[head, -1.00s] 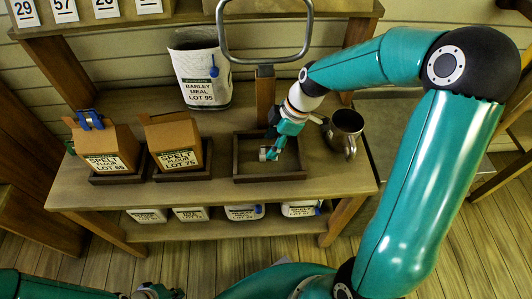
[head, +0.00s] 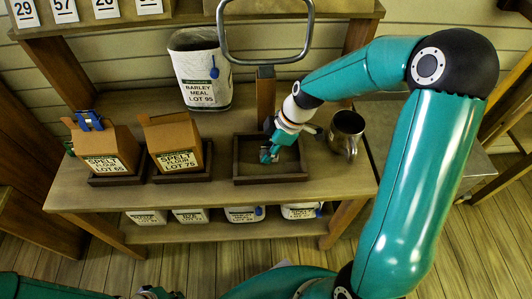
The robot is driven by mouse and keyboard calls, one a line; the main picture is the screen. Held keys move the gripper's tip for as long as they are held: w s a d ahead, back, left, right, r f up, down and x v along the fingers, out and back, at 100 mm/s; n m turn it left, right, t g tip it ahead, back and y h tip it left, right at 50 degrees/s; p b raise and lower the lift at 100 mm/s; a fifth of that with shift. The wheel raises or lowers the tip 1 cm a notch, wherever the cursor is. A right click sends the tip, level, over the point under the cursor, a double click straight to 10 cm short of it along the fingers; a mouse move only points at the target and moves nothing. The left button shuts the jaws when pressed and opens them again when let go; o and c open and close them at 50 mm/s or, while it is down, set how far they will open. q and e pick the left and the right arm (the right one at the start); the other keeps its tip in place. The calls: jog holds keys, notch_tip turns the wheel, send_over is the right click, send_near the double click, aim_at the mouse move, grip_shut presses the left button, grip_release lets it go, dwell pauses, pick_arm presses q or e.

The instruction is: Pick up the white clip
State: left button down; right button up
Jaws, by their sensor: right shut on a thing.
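My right gripper (head: 268,156) reaches down into the dark wooden tray (head: 270,179) on the bench. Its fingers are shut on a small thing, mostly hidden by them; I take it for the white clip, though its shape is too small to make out. Only a little of it shows at the fingertips, low over the tray floor. My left gripper (head: 152,293) shows only partly at the bottom edge, away from the bench, and its fingers cannot be read.
A metal mug (head: 346,134) stands close to the right of the tray. A spelt flour box, lot 75 (head: 177,143), and another, lot 65 (head: 103,150), stand at left. A barley meal bag (head: 203,72) stands behind, near a post with a metal frame (head: 265,57).

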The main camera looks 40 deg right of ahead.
aim_at(268, 148)
jog(key=shift+r, duration=0.1)
notch_tip(268, 148, up, 20)
jog(key=p, duration=0.4)
jog(key=shift+o, duration=0.7)
grip_shut()
